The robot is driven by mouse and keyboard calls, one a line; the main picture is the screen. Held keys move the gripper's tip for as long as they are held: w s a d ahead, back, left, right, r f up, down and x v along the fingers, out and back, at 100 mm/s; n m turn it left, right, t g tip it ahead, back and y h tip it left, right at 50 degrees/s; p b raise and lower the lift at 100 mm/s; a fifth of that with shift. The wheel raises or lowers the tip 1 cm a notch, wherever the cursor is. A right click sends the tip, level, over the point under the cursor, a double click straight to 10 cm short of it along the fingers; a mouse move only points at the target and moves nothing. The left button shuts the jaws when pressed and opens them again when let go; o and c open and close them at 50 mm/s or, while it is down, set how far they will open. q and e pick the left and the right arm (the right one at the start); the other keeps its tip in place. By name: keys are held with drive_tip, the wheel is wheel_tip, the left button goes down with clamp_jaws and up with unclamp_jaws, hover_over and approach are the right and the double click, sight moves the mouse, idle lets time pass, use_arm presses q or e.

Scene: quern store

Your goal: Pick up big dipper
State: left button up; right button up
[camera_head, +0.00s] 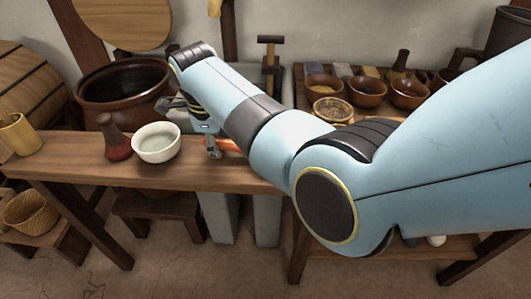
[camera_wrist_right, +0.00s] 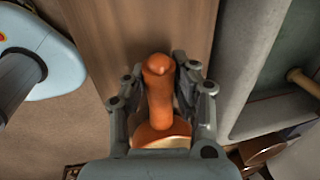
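The dipper (camera_wrist_right: 159,95) is an orange-brown piece with a rounded knob end. In the right wrist view it lies between the two fingers of my right gripper (camera_wrist_right: 158,82), with narrow gaps at its sides. The fingers stand spread apart there, and I see no firm grip. My right arm hides much of this area. My left gripper is in neither view.
On the wooden bench (camera_head: 110,174) stand a white bowl (camera_head: 157,143), a red-brown bottle (camera_head: 115,140) and a yellow mug (camera_head: 19,134). A large dark pot (camera_head: 122,90) is behind. A back right table holds several small bowls (camera_head: 367,90).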

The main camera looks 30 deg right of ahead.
clamp_jaws()
drive_tip(key=shift+r, duration=0.15)
idle(0.4)
